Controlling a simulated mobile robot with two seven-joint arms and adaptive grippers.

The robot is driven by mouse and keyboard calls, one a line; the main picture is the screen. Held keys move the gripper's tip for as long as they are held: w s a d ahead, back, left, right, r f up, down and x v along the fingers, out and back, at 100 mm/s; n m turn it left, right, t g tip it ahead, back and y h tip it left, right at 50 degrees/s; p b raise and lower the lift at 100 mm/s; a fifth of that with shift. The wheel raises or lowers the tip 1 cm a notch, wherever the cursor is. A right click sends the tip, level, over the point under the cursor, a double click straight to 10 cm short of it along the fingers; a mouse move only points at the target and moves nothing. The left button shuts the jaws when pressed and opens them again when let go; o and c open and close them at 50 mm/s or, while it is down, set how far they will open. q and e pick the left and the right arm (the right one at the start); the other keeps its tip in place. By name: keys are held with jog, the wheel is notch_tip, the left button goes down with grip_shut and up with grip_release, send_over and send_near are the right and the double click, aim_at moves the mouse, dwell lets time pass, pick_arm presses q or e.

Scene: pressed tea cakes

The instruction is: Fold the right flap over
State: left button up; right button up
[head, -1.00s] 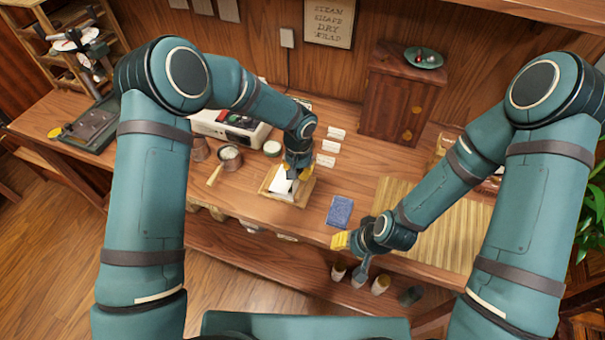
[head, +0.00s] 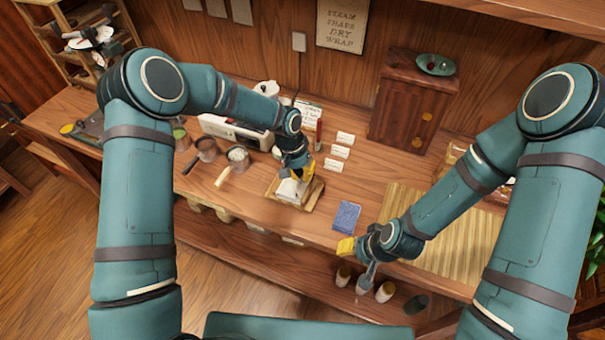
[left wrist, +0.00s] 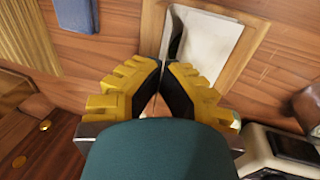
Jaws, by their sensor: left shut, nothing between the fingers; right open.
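The white wrapping paper (head: 289,188) lies on a small wooden tray (head: 310,198) at the middle of the counter. In the left wrist view the paper (left wrist: 213,48) shows a broad pale panel with a dark gap beside its left edge, inside the tray's rim (left wrist: 152,30). Whether a flap stands up there is unclear. My left gripper (head: 303,174) is shut and empty, low over the paper's right side; its yellow fingers (left wrist: 164,66) meet near the paper's lower left edge. Contact cannot be told. My right gripper (head: 345,247) is open and empty near the counter's front edge.
A blue folded cloth or packet (head: 346,216) lies right of the tray, and a slatted mat (head: 455,235) further right. Small pots (head: 237,157) stand left of the tray. White cards (head: 340,152) and a wooden cabinet (head: 408,105) stand behind.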

pick_arm(q)
jog(key=o, duration=0.5)
jog(key=shift+c, duration=0.2)
jog(key=v, duration=1.2)
jog(key=shift+f, duration=0.1)
